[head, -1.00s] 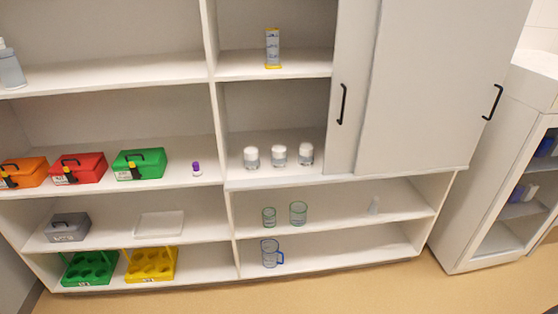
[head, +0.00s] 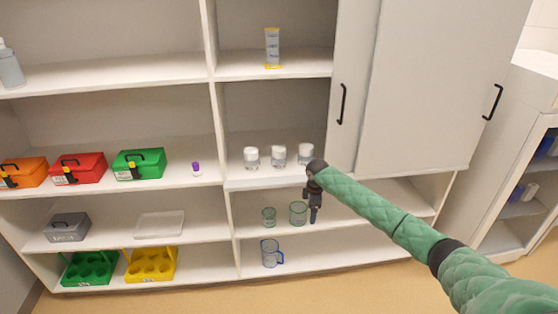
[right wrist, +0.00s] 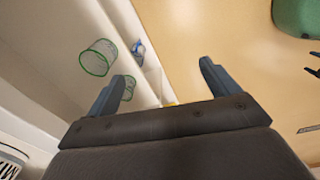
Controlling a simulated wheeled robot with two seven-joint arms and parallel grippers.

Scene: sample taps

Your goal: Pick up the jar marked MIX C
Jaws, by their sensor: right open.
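Three white-capped jars stand in a row on the middle shelf in the head view: a left jar (head: 251,158), a middle jar (head: 278,155) and a right jar (head: 306,153). Their markings are too small to read, so I cannot tell which is MIX C. My right gripper (head: 314,213) hangs pointing down in front of the shelves, below the right jar. In the right wrist view my right gripper (right wrist: 165,80) has its fingers wide apart with nothing between them. My left gripper is out of view.
Below the jars stand a small green-rimmed beaker (head: 269,217), a larger one (head: 298,213) and a blue-handled jug (head: 271,253). A sliding door (head: 430,90) covers the shelf's right side. A purple-capped vial (head: 196,169) and a green box (head: 139,164) stand left.

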